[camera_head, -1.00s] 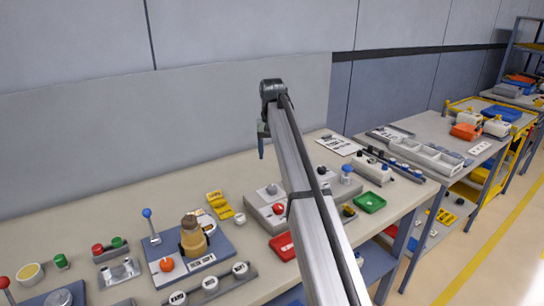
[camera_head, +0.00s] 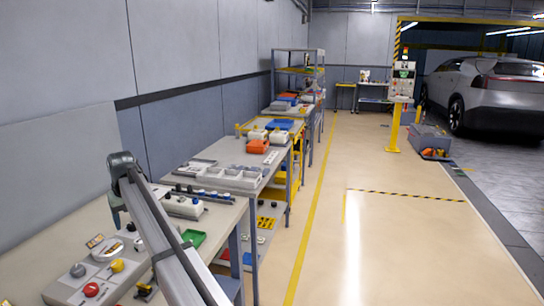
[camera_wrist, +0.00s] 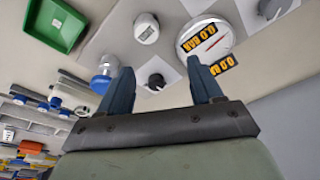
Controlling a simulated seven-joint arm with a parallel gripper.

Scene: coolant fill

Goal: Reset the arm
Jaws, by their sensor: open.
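My gripper (camera_head: 117,203) is at the end of my raised arm at the left of the head view, over the near workbench (camera_head: 40,252). In the wrist view its two dark blue fingers (camera_wrist: 160,82) stand apart with nothing between them. Beyond them I see a panel with a round gauge (camera_wrist: 204,40) and yellow "0.0 BAR" labels, a black knob (camera_wrist: 157,82), a white cap (camera_wrist: 146,29) and a blue knob (camera_wrist: 103,74). The gripper is clear of these. My arm hides part of the bench in the head view.
A green tray (camera_head: 193,239) and a red button (camera_head: 91,289) are on the near bench. A second bench (camera_head: 225,152) and shelves (camera_head: 298,72) stand beyond. A pillar with a control box (camera_head: 402,85) and a silver car (camera_head: 490,90) are at the right. The aisle floor (camera_head: 390,240) is clear.

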